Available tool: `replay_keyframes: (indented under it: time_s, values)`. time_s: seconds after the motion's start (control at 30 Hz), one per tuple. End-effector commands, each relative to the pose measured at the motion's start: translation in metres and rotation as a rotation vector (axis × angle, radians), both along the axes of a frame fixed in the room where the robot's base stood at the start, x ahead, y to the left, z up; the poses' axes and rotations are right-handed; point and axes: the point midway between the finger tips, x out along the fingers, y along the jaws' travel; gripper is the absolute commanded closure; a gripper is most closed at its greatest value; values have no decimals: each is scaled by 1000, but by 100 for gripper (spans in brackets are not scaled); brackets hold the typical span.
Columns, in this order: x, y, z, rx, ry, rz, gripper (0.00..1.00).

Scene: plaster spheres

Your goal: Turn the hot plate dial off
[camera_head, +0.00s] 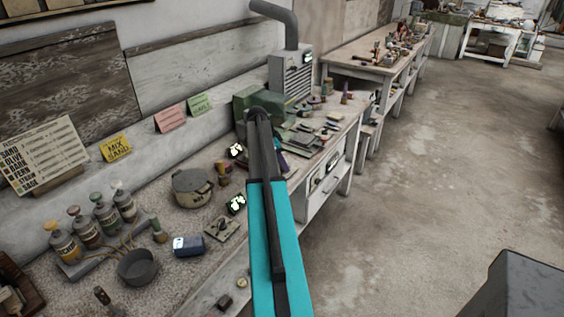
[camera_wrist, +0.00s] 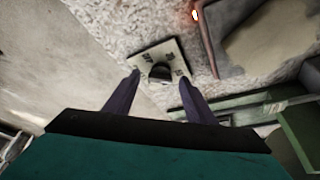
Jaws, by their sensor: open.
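In the wrist view, a pale square plate with dark markings carries a dark round dial (camera_wrist: 160,73). My gripper (camera_wrist: 159,80) is open, with one purple finger on each side of the dial and a gap between them. I cannot tell whether the fingers touch the plate. In the head view, my gripper (camera_head: 281,161) is mostly hidden behind my arm, low over the bench by a green machine. The dial between my fingers is hidden there.
The green machine (camera_head: 258,104) stands near my gripper, with a grey ducted unit (camera_head: 292,75) behind.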

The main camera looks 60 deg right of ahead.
Motion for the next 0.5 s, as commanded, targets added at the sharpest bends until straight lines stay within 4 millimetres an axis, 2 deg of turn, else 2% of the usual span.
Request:
replay_keyframes:
  time_s: [0.1,0.33,0.5]
  values:
    - [0,0,0,0,0,0,52]
    - [-1,0,0,0,0,-1,90]
    - [-1,0,0,0,0,2,91]
